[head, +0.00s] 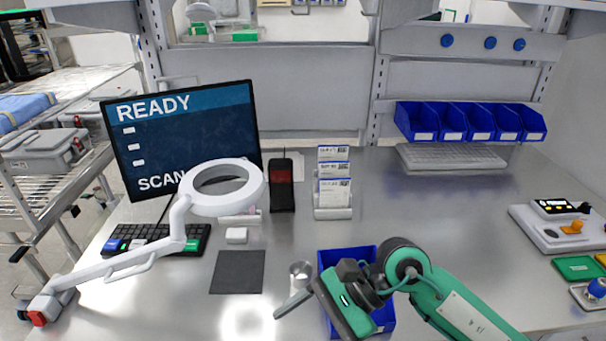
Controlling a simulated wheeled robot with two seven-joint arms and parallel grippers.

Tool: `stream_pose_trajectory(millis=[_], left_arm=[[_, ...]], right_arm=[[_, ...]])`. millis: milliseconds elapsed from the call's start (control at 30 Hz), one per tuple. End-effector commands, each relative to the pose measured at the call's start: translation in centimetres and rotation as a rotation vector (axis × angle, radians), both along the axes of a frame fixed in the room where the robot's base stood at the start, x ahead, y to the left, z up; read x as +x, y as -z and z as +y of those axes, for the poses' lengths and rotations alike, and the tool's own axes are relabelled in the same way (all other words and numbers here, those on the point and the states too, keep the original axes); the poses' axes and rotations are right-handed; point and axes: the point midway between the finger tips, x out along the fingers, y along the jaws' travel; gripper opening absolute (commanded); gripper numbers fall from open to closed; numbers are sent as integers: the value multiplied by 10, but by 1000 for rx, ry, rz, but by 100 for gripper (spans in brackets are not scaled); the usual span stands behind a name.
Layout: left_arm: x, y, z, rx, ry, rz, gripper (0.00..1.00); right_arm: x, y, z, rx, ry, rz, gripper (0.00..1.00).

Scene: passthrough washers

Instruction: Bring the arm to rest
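My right arm (452,300) is green and comes in from the lower right. Its wrist bends over a blue bin on the table. My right gripper (292,303) points left, with one grey finger showing beside the bin's left edge. A small round metallic piece (300,270) shows just above that finger; I cannot tell if it is part of the gripper or a separate object. The finger gap is not clear, and nothing is plainly held. My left gripper is not in view.
The blue bin (328,260) lies under my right wrist. A white ring lamp (222,205) reaches over the left side, before a monitor (190,120) and keyboard (195,238). A dark mat (238,272), scanner (283,190) and card rack (333,213) stand near. The right-centre table is clear.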

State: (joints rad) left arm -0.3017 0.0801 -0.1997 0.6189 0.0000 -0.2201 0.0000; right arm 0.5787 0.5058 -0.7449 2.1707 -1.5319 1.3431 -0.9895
Motion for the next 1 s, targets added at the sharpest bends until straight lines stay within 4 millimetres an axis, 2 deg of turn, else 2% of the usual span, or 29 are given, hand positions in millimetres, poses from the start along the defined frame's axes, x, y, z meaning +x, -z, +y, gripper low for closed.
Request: stream_pose_trajectory(millis=[100, 267, 400, 533, 633, 767, 867, 1000], left_arm=[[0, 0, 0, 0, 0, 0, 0], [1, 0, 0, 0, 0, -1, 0], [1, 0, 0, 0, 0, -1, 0], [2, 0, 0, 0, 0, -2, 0], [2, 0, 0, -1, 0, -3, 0], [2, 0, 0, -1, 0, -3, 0], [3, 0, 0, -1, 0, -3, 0], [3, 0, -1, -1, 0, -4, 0]], right_arm=[[-11, -37, 23, 246, 103, 201, 75], [-4, -90, 29, 551, 256, 502, 75], [18, -125, 13, 797, 397, 794, 75], [47, -142, -15, 1011, 536, 1077, 75], [72, -141, -44, 1166, 645, 1303, 75], [100, -120, -85, 1355, 794, 1604, 75], [115, -90, -118, 1494, 917, 1835, 75], [122, -32, -160, 1675, 1102, 2154, 75]])
